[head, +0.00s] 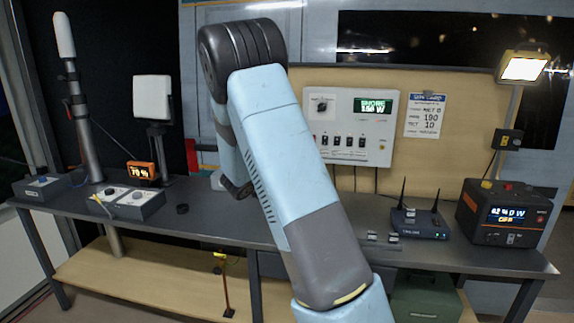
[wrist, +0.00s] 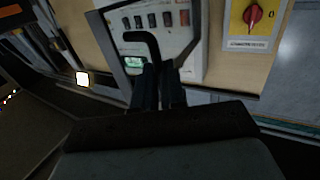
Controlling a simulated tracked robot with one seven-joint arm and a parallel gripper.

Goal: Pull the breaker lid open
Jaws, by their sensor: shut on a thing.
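The white breaker panel (head: 351,105) is on the tan backboard in the head view, with several dark switches, a knob and a green display. It also shows upside down in the wrist view (wrist: 185,55). In the wrist view a dark-edged frame, which looks like the breaker lid (wrist: 108,42), stands in front of the panel. A black bent handle (wrist: 143,37) runs down to my gripper (wrist: 162,72). My gripper's dark fingers are shut on the handle; the grip itself is partly hidden. In the head view my arm hides the gripper.
A yellow plate with a red rotary switch (wrist: 252,15) is beside the panel in the wrist view. The dark bench (head: 190,226) holds a router (head: 420,223), a power unit (head: 503,212) and small control boxes (head: 140,204). A lit lamp (head: 522,67) stands at right.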

